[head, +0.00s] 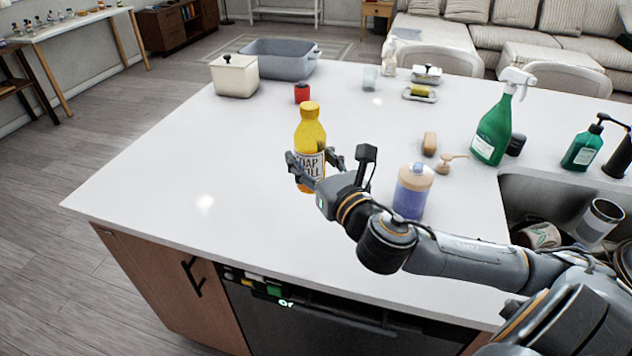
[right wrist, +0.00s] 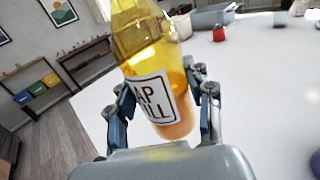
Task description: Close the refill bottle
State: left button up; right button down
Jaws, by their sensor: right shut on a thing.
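The refill bottle (head: 310,135) is yellow with a white "soap refill" label and stands about upright over the left part of the island. An orange-yellow cap (head: 309,107) shows at its top; I cannot tell how tightly it sits. My right gripper (head: 318,170) is shut around the lower body of the bottle. In the right wrist view the bottle (right wrist: 150,45) sits between the fingers (right wrist: 160,105), with amber liquid low inside; its top is cut off. I cannot tell whether its base touches the counter. My left gripper is not in view.
A red container (head: 301,92), cream canister (head: 234,76) and grey basin (head: 279,60) stand behind. A green spray bottle (head: 492,133) stands by the sink. The front-left counter (head: 180,180) is clear.

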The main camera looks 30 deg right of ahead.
jog(key=shift+s+a+r, duration=0.2)
jog(key=shift+a+r, duration=0.05)
jog(key=shift+a, duration=0.15)
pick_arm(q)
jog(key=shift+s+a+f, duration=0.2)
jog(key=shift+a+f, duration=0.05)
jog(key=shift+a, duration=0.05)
pick_arm(e)
jog(key=w+d+f, duration=0.9)
jog(key=w, duration=0.1)
jog(key=shift+f, duration=0.2)
jog(key=shift+w+d, duration=0.1)
pick_arm(q)
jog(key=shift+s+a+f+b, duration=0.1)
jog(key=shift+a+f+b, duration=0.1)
jog(key=shift+b, duration=0.15)
pick_arm(e)
jog(key=shift+w+d+f, duration=0.15)
jog(key=shift+f, duration=1.7)
